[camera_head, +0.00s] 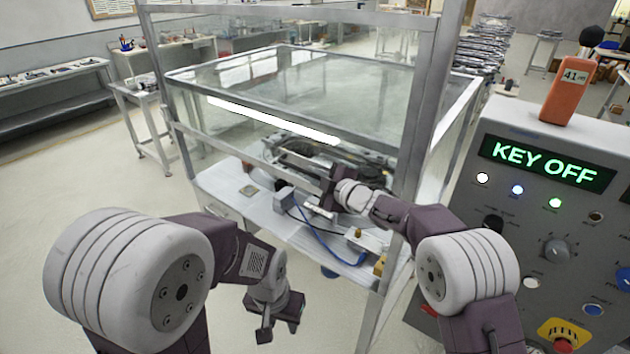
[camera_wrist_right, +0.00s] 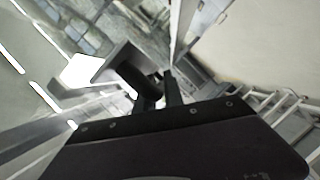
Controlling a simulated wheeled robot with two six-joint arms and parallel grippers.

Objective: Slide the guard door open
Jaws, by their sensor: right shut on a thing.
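The guard door (camera_head: 150,60) is a clear panel in a grey metal frame at the front of the glass enclosure. Its frame spans the upper middle of the head view. My right gripper (camera_head: 318,188) is at the door's lower middle, shut on a dark grey handle (camera_head: 300,164). The handle also shows in the right wrist view (camera_wrist_right: 118,64), close in front of the fingers (camera_wrist_right: 160,92). The exact contact is partly hidden. My left gripper (camera_head: 279,322) hangs low in front of the enclosure, apart from the door, with its fingers spread and empty.
The control panel (camera_head: 545,185) at right reads KEY OFF, with an orange meter (camera_head: 568,90) on top. Inside the enclosure are dark parts, a blue cable (camera_head: 320,240) and a white base (camera_head: 225,190). A side table (camera_head: 135,88) stands left. The floor at left is clear.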

